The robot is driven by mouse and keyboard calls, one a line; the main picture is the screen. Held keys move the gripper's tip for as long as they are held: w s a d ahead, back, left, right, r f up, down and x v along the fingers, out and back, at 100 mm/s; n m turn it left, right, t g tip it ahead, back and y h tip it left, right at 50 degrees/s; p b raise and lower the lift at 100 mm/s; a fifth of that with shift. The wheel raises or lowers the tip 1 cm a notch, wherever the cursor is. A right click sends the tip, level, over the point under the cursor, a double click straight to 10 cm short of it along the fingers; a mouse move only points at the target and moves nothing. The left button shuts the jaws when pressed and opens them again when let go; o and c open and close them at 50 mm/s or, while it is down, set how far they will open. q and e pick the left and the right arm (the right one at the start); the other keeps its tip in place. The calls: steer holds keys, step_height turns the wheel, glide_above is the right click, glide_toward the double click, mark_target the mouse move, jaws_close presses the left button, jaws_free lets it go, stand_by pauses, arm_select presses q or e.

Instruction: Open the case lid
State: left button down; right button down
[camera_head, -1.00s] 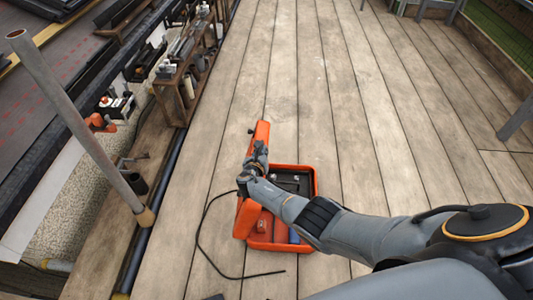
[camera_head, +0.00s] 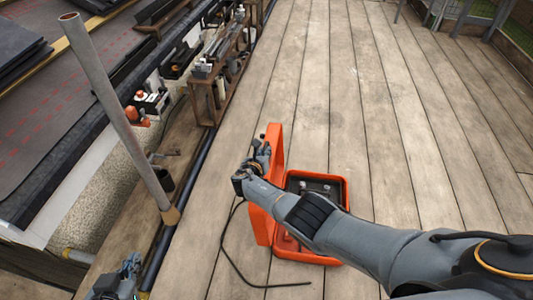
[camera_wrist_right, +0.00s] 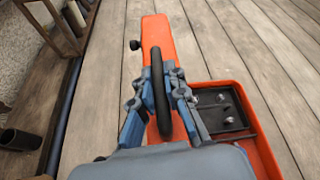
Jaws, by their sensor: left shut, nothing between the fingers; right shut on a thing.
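The orange case (camera_head: 345,195) lies on the plank floor, with its black interior and fittings partly showing. Its orange lid (camera_head: 275,148) stands raised along the case's left side, tilted well away from the base. My right gripper (camera_head: 260,160) is at the lid's outer side. In the right wrist view, my right gripper (camera_wrist_right: 160,85) is shut on the lid's black handle (camera_wrist_right: 159,100). The lid (camera_wrist_right: 158,35) and a corner of the case (camera_wrist_right: 265,150) also show there. My right forearm hides part of the case. My left gripper (camera_head: 130,268) is shut and empty at the lower left, apart from the case.
A black cable (camera_head: 225,245) curves over the floor left of the case. A grey pole (camera_head: 118,110) and a wooden rack (camera_head: 225,85) of tools stand to the left, beside the roof edge. The planks (camera_head: 400,110) beyond and right of the case are clear.

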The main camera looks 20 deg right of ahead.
stand_by(0.3)
steer(key=c, duration=1.7)
jaws_free()
steer(key=shift+o, duration=0.2)
steer(key=shift+a, duration=0.1)
steer(key=shift+s+a, duration=0.3)
steer(key=shift+s, duration=0.05)
steer(key=v, duration=1.1)
steer(key=shift+d+r, duration=0.1)
steer(key=shift+r, duration=0.15)
